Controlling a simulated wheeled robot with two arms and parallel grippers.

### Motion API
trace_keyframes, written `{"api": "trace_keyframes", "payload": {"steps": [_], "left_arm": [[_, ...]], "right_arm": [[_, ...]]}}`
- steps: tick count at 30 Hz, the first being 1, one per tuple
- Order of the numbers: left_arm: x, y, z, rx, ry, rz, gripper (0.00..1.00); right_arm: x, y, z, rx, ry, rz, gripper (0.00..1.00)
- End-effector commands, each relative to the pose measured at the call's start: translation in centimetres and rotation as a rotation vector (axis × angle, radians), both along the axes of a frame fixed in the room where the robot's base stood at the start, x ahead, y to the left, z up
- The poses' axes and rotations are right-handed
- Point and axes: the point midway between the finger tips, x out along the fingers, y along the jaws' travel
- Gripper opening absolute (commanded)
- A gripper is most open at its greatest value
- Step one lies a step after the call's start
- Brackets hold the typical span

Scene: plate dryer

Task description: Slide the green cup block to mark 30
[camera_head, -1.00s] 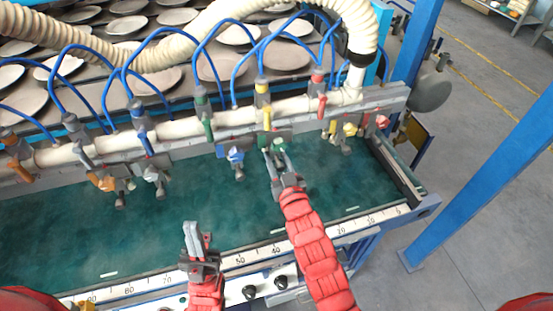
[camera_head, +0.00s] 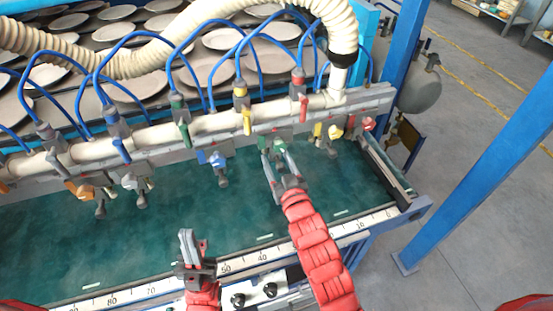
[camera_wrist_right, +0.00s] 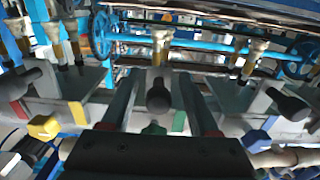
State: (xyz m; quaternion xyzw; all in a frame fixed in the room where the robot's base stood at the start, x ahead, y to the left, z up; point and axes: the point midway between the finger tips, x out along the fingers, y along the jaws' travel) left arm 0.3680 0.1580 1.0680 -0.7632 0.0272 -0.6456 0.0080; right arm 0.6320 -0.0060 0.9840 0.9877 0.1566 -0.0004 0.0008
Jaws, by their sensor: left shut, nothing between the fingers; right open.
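The green cup block (camera_head: 279,145) hangs on the grey rail under the white pipe. My right gripper (camera_head: 273,160) reaches up to it with open fingers on either side. The right wrist view shows a dark round knob (camera_wrist_right: 158,95) and a green part (camera_wrist_right: 154,128) between the fingers; contact cannot be told. My left gripper (camera_head: 189,240) is shut and empty, low near the front edge, away from the blocks. The numbered scale (camera_head: 244,265) runs along the front edge; 40 shows left of my right arm, which hides part of the scale.
A blue cup block (camera_head: 214,158) hangs left of the green one, with grey and orange ones (camera_head: 84,192) further left. Yellow (camera_head: 336,132) and red (camera_head: 368,124) blocks hang close on the right. The green mat (camera_head: 130,240) below is clear.

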Motion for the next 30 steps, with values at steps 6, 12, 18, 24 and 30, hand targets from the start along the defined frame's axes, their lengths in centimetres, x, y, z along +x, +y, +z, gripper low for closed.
{"api": "trace_keyframes", "payload": {"steps": [6,12,18,24,30], "left_arm": [[0.0,0.0,-1.2,0.000,0.000,0.000,0.00],[0.0,0.0,-2.4,0.000,0.000,0.000,0.00],[0.0,0.0,1.2,0.000,0.000,0.000,0.00],[0.0,0.0,2.8,0.000,0.000,0.000,0.00],[0.0,0.0,3.4,0.000,0.000,0.000,0.00]], "right_arm": [[-3.2,-1.2,-0.5,-0.002,0.002,-0.002,0.61],[-7.8,-2.7,-0.4,0.001,0.001,-0.002,0.61],[-11.3,-3.8,0.5,-0.001,0.007,-0.002,0.61],[-14.3,-4.8,0.2,-0.001,0.005,-0.002,0.61],[-15.9,-5.4,0.1,0.001,0.000,-0.001,0.61]]}}
